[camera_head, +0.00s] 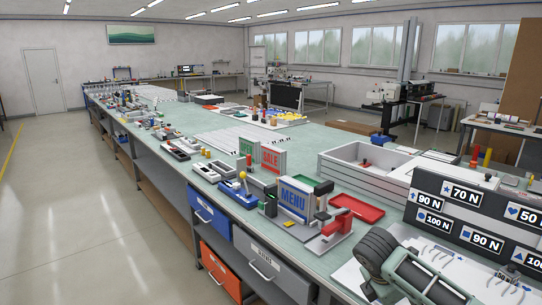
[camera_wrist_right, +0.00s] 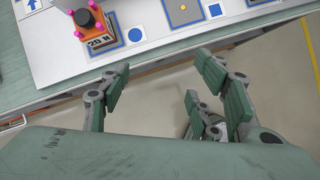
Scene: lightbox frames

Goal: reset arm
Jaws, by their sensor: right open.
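My right gripper (camera_wrist_right: 160,73) shows in the right wrist view with its green-padded fingers spread apart and nothing between them. Its fingers are over the edge of a bench, with floor visible below. An orange block (camera_wrist_right: 95,25) marked 20 N with pink knobs stands on a white board (camera_wrist_right: 165,42) with blue-outlined squares, beyond the fingertips and apart from them. My left gripper is in neither view.
In the head view a long green-topped workbench (camera_head: 330,140) runs into the room. It carries a MENU sign (camera_head: 294,197), a SALE sign (camera_head: 272,158), a red tray (camera_head: 357,208) and a labelled force board (camera_head: 470,215). Open floor (camera_head: 80,220) lies to the left.

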